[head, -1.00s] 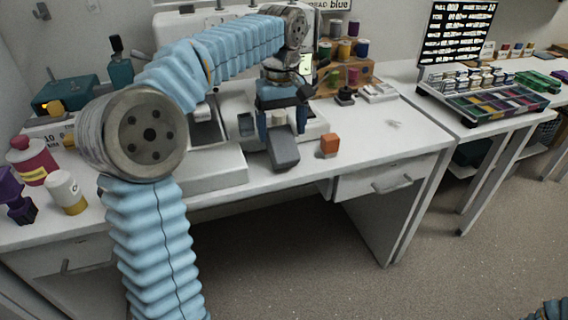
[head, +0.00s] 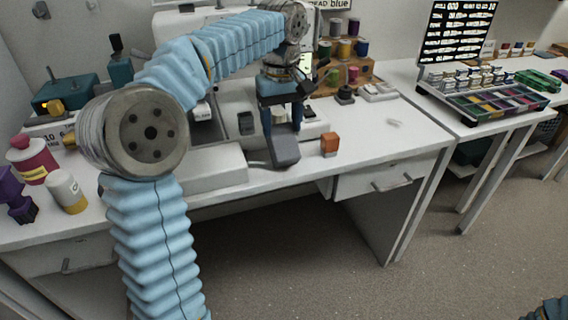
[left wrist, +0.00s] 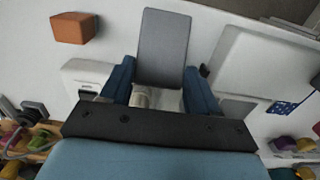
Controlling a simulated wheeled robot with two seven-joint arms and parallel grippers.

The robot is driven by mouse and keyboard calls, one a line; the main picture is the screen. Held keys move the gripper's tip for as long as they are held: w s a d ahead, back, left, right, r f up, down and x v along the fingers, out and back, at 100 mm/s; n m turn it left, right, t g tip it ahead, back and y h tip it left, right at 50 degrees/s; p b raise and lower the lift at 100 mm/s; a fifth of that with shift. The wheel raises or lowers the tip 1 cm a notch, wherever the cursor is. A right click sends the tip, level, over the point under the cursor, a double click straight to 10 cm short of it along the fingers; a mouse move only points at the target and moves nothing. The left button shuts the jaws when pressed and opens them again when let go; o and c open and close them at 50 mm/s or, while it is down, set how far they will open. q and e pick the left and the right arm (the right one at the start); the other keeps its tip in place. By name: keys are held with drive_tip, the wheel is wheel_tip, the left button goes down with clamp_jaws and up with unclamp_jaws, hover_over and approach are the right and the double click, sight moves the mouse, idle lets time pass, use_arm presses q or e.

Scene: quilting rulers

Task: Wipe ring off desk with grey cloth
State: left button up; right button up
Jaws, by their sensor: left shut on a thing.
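The grey cloth (head: 285,151) is a flat grey rectangular piece hanging at my left gripper (head: 281,119), over the desk (head: 375,143). In the left wrist view the cloth (left wrist: 163,46) sits between the two blue fingers of my left gripper (left wrist: 160,88), which is shut on it. Whether its lower end touches the desk is not clear. A small faint mark (head: 394,122) shows on the desk to the right of the gripper; it is too faint to tell whether it is the ring.
An orange block (head: 329,144) stands just right of the cloth. A thread rack (head: 345,75) and small dark item (head: 345,95) stand behind. The desk's right front is clear.

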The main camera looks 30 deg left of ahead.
use_arm(q)
drive_tip(key=shift+r, duration=2.85)
drive_tip(key=o, duration=0.4)
drive_tip(key=c, duration=0.5)
drive_tip(key=shift+o, duration=0.2)
